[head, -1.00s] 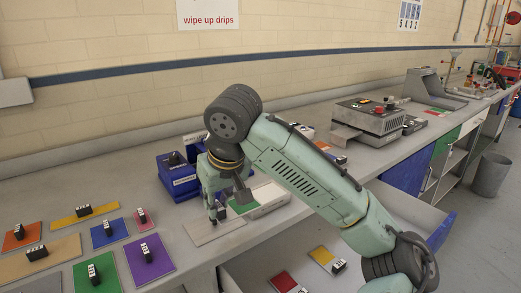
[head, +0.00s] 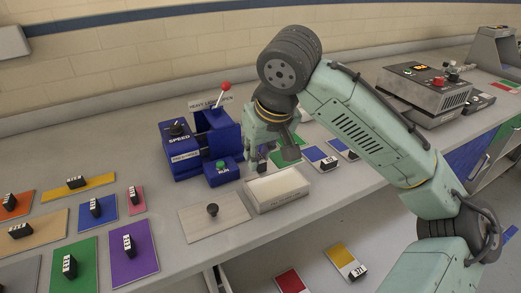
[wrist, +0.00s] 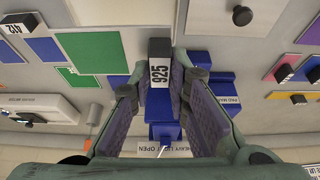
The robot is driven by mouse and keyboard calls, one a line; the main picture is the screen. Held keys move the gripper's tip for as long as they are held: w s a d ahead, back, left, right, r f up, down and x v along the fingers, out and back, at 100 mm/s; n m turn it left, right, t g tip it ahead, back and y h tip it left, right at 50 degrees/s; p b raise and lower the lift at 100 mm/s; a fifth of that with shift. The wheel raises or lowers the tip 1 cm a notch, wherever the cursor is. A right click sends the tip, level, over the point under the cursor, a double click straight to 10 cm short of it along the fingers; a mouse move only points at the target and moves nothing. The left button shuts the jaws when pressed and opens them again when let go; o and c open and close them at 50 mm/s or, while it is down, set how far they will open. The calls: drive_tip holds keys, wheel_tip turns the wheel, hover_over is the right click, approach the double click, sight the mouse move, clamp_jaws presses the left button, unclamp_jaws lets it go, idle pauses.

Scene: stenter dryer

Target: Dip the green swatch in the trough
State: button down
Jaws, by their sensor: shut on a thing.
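My gripper (head: 262,160) is shut on the black block labelled 925 (wrist: 159,70), the handle of the green swatch. The green swatch (head: 287,152) sticks out to the right of my fingers in the head view; in the wrist view (wrist: 95,50) it lies left of the handle. My gripper is just behind the trough (head: 277,191), an open, pale rectangular box with white inside. The swatch appears outside the trough, beyond its back edge; its height above the bench is unclear. A flat plate with a black knob (head: 212,210) lies left of the trough.
A blue padder (head: 182,160) with a red-tipped lever and green RUN button stands close left of my gripper. Blue labelled swatches (head: 321,158) lie to the right. Several coloured swatches cover the left bench. A grey machine (head: 424,92) stands further right.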

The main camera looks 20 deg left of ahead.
sight(258, 173)
drive_tip(key=shift+d, duration=0.1)
drive_tip(key=shift+s+f, duration=0.1)
drive_tip(key=shift+f, duration=0.2)
drive_tip(key=shift+f+b, duration=2.3)
drive_tip(key=shift+f, duration=1.75)
drive_tip(key=shift+s+r+p, duration=0.1)
drive_tip(key=shift+r+p, duration=1.45)
drive_tip(key=shift+r, duration=0.3)
drive_tip(key=shift+r+p, duration=0.75)
drive_tip(key=shift+r, duration=0.05)
